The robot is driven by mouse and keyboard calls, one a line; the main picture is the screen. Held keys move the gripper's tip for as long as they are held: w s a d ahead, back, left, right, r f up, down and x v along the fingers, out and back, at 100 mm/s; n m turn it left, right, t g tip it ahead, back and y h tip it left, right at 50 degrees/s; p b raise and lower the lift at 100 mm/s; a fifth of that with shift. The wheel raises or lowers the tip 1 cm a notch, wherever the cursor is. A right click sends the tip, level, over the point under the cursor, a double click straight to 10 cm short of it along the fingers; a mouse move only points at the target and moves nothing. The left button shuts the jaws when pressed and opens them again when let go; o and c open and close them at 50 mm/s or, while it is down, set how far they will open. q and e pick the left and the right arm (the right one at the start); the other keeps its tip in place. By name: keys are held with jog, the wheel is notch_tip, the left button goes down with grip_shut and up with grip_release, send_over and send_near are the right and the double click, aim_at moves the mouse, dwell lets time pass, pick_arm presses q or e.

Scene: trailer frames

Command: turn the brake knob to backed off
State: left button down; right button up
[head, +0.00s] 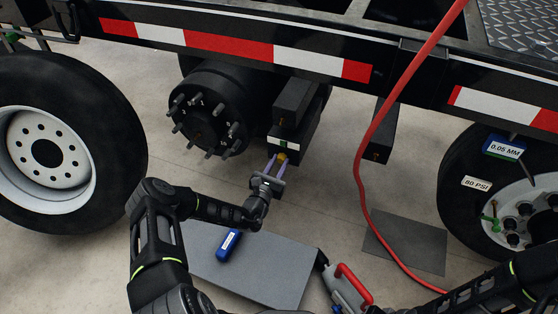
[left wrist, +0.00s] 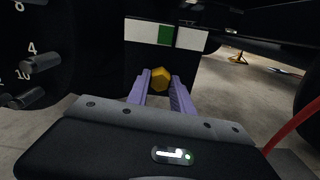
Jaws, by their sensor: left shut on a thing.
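The brake knob (left wrist: 160,79) is a small yellow faceted piece on the front of a black box below the trailer frame. It also shows in the head view (head: 282,157). A white label strip with a green patch (left wrist: 165,35) sits on the box just above the knob. My left gripper (left wrist: 160,82) has its two purple fingers on either side of the knob and is shut on it. In the head view, my left gripper (head: 276,164) reaches up to the box from below. My right arm shows at the lower right, but its gripper is not clearly visible.
A bare wheel hub with studs (head: 208,110) is left of the box. Tyres stand at the left (head: 62,150) and right (head: 490,190). A red hose (head: 362,170) hangs at the right. A grey board (head: 270,265) with a blue tool (head: 229,245) lies below.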

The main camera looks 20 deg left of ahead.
pick_arm(q)
jog(key=n+p, duration=0.1)
jog(key=n, duration=0.3)
jog(key=shift+n, duration=0.3)
jog(key=n, duration=0.4)
jog(key=shift+f+n, duration=0.1)
jog(key=shift+n, duration=0.2)
jog(key=n, duration=0.4)
jog(key=shift+n, duration=0.3)
jog(key=n, duration=0.4)
jog(key=n+b, duration=0.1)
jog(key=n, duration=0.5)
jog(key=n+b, duration=0.1)
jog(key=n, duration=0.3)
jog(key=shift+f, duration=0.1)
jog(key=n+b, duration=0.1)
jog(key=n, duration=0.4)
jog(key=shift+n+b, duration=0.8)
jog(key=shift+n, duration=1.4)
